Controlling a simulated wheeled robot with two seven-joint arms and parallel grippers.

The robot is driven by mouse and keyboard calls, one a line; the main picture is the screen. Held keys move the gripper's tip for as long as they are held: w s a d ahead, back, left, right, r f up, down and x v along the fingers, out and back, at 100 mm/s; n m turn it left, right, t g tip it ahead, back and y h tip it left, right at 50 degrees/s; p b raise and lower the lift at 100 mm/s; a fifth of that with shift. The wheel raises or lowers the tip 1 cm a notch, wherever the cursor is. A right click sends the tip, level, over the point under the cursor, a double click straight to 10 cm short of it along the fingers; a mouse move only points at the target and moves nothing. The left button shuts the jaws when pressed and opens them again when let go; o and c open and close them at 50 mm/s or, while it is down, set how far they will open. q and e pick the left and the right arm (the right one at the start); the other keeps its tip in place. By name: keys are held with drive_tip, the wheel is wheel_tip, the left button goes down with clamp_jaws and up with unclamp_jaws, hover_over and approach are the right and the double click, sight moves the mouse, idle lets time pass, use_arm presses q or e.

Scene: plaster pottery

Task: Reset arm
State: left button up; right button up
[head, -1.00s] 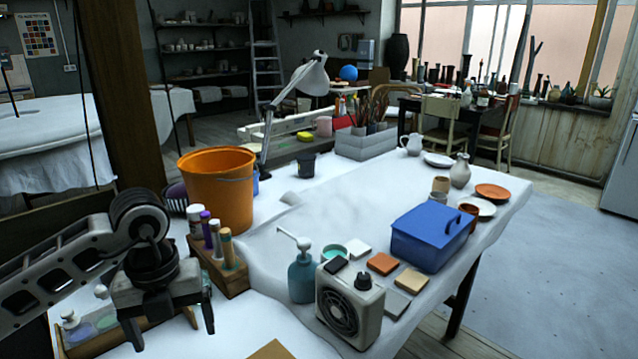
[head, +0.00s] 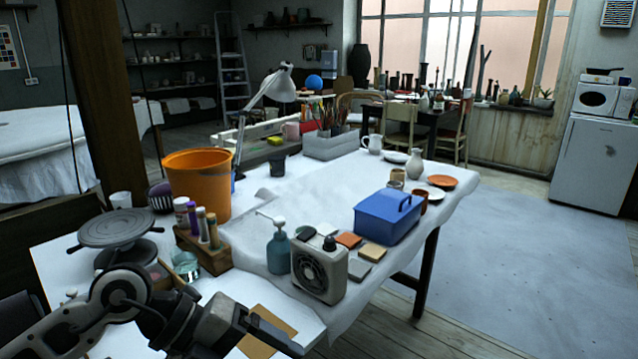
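My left arm comes in at the lower left of the head view, low over the front of the white-covered table (head: 318,192). Its gripper (head: 275,335) points to the lower right, in front of a flat tan card (head: 268,333) and partly covering it. The fingers show edge-on, so the gap between them cannot be judged. I see nothing held. My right gripper is not in view.
Close to my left arm are a grey turntable (head: 117,228), a wooden rack of tubes (head: 203,250), a teal pump bottle (head: 278,252) and a small fan heater (head: 320,272). An orange bucket (head: 197,185) and a blue box (head: 388,217) stand farther back. The floor at right is clear.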

use_arm(q)
drive_tip(key=s+d+r+n+t+h, duration=0.1)
drive_tip(key=s+d+r+h, duration=0.1)
drive_tip(key=d+r+h, duration=0.55)
drive_tip(key=w+a+r+n+t+h, duration=0.35)
drive_tip(key=r+n+t, duration=0.4)
drive_tip(key=t, duration=0.25)
drive_tip(key=w+a+f+n+t+y, duration=0.35)
drive_tip(key=a+n+t+y, duration=0.5)
drive_tip(key=n+y, duration=0.45)
drive_tip(key=a+f+n+g+y, duration=0.2)
drive_tip(key=a+f+n+y, duration=0.45)
drive_tip(key=f+n, duration=0.2)
drive_tip(key=s+a+f+n+g+y, duration=0.1)
drive_tip(key=s+a+f+n+g, duration=0.1)
drive_tip(key=s+f+g, duration=1.5)
drive_tip(key=w+d+f+t+h, duration=0.3)
drive_tip(key=d+f+t, duration=0.2)
drive_tip(key=t, duration=0.5)
drive_tip(key=shift+d+f, duration=0.15)
drive_tip(key=shift+d, duration=0.8)
